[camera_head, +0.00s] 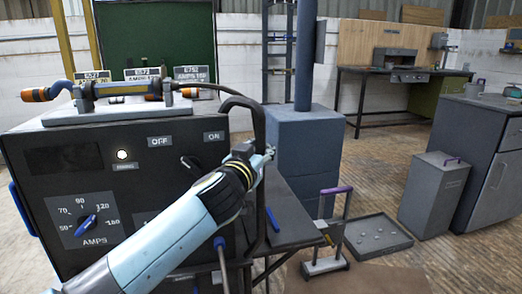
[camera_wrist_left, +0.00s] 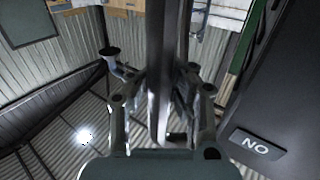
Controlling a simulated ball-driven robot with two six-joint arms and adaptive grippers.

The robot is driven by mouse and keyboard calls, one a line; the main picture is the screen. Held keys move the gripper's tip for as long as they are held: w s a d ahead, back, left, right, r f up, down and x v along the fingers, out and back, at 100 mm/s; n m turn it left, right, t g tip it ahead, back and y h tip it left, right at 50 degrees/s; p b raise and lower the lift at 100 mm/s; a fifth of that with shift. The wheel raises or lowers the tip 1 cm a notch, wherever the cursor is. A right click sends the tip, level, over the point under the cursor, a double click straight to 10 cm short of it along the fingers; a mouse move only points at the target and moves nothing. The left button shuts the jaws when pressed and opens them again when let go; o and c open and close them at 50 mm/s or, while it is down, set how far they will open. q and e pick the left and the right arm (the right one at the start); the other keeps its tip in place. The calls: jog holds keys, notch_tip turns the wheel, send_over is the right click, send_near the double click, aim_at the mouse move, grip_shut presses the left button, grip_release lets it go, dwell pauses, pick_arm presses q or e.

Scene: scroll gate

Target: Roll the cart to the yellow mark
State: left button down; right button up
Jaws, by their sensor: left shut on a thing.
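The cart (camera_head: 110,187) is a large dark welding machine with an AMPS dial, a lit button and OFF and ON labels; it fills the left of the head view. A black curved handle bar (camera_head: 238,102) rises at its right side. My left gripper (camera_head: 262,156) is shut on this bar. In the left wrist view the bar (camera_wrist_left: 160,50) runs upright between the fingers (camera_wrist_left: 160,95), with the cart's dark panel (camera_wrist_left: 285,100) to the right. I cannot make out a yellow mark on the floor. My right gripper is out of view.
A dark side shelf (camera_head: 287,215) sticks out right of the cart. A blue-grey column base (camera_head: 305,145) stands behind it. A stand with a purple handle (camera_head: 337,190), a low tray (camera_head: 378,237) and a grey bin (camera_head: 433,195) are on the floor at right.

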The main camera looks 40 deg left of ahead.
pick_arm(q)
jog(key=shift+s+d+f, duration=0.1)
jog(key=shift+f, duration=0.05)
dwell(0.3)
jog(key=w+a+b, duration=0.1)
jog(key=w+a, duration=0.1)
jog(key=a, duration=0.1)
jog(key=shift+w+f, duration=0.1)
jog(key=shift+w, duration=0.15)
jog(key=c, duration=1.6)
grip_release()
jog(key=shift+s, duration=0.35)
jog(key=o, duration=0.5)
jog(key=shift+s+r, duration=0.1)
jog(key=shift+r, duration=0.1)
